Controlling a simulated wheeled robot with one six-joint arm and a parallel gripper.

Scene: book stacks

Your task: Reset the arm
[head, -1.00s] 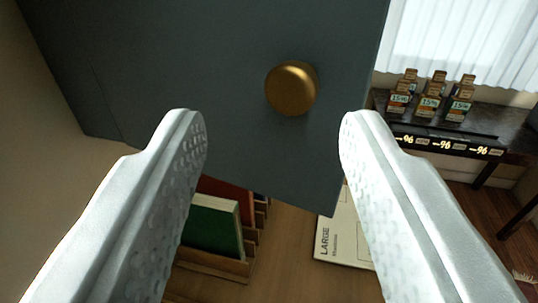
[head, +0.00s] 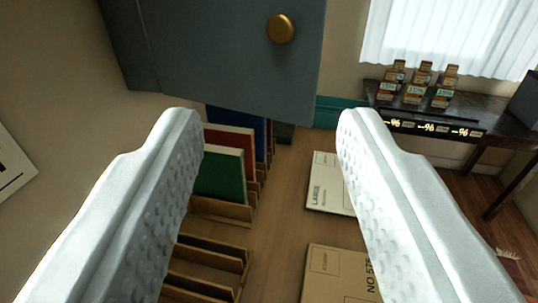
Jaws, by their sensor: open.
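My gripper (head: 270,135) is open, with its two pale, dimpled fingers wide apart and nothing between them. A dark grey-blue cabinet door or panel (head: 215,55) with a round brass knob (head: 281,28) hangs at the top of the view, beyond the fingertips. The knob stands apart from both fingers. The fingers hide parts of the surface below.
Below is a wooden surface (head: 275,220) with a slotted wooden rack (head: 215,248) holding green (head: 222,175), red and blue books. Flat boxes (head: 325,185) lie to the right. A dark table (head: 455,123) with several small bottles stands under a bright window (head: 450,35).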

